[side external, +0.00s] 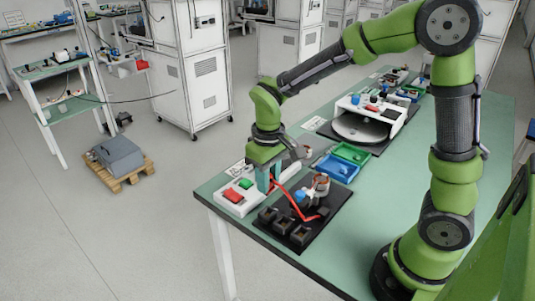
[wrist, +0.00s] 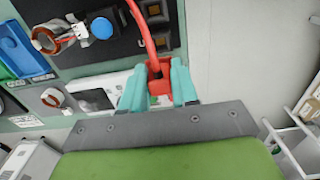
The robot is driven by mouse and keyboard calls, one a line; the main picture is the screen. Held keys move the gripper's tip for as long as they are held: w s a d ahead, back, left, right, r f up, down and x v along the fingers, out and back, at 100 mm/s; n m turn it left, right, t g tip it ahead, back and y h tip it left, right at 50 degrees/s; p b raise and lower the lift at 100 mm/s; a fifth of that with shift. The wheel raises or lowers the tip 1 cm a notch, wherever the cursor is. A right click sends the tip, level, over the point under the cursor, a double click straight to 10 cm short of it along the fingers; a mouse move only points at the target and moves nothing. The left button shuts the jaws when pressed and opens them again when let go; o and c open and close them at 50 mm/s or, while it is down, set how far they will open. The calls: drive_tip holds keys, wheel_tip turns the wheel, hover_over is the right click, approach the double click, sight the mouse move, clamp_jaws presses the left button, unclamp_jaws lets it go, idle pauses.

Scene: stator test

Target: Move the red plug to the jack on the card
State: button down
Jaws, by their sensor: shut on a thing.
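My gripper (wrist: 160,88), with teal fingers, is shut on the red plug (wrist: 160,85) in the wrist view. A red cable (wrist: 141,28) runs from the plug over the black board. In the side external view my gripper (side external: 267,180) points down between the black board and a white box with a red and a green button (side external: 238,197). The plug itself is hard to make out there, but the red cable (side external: 287,198) shows. A small white printed card (side external: 237,168) lies behind the box, partly hidden by my arm. I cannot make out a jack on it.
The black board (side external: 283,239) carries dark square sockets, a blue knob (side external: 300,196) and a copper-wound ring (side external: 321,181). A blue tray (side external: 336,168) and a green tray (side external: 352,153) stand farther back. The table's left edge is close to the white box.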

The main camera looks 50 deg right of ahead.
drive_tip(key=r, duration=0.2)
drive_tip(key=shift+s+a+r, duration=0.15)
drive_tip(key=shift+s+r, duration=0.2)
drive_tip(key=shift+s, duration=0.05)
drive_tip(key=shift+s+f, duration=1.35)
drive_tip(key=shift+s, duration=0.25)
drive_tip(key=shift+s+f, duration=1.35)
drive_tip(key=shift+s, duration=0.2)
drive_tip(key=shift+s+f, duration=1.35)
drive_tip(key=shift+s, duration=0.25)
drive_tip(key=shift+f, duration=1.05)
drive_tip(key=c, duration=0.8)
unclamp_jaws()
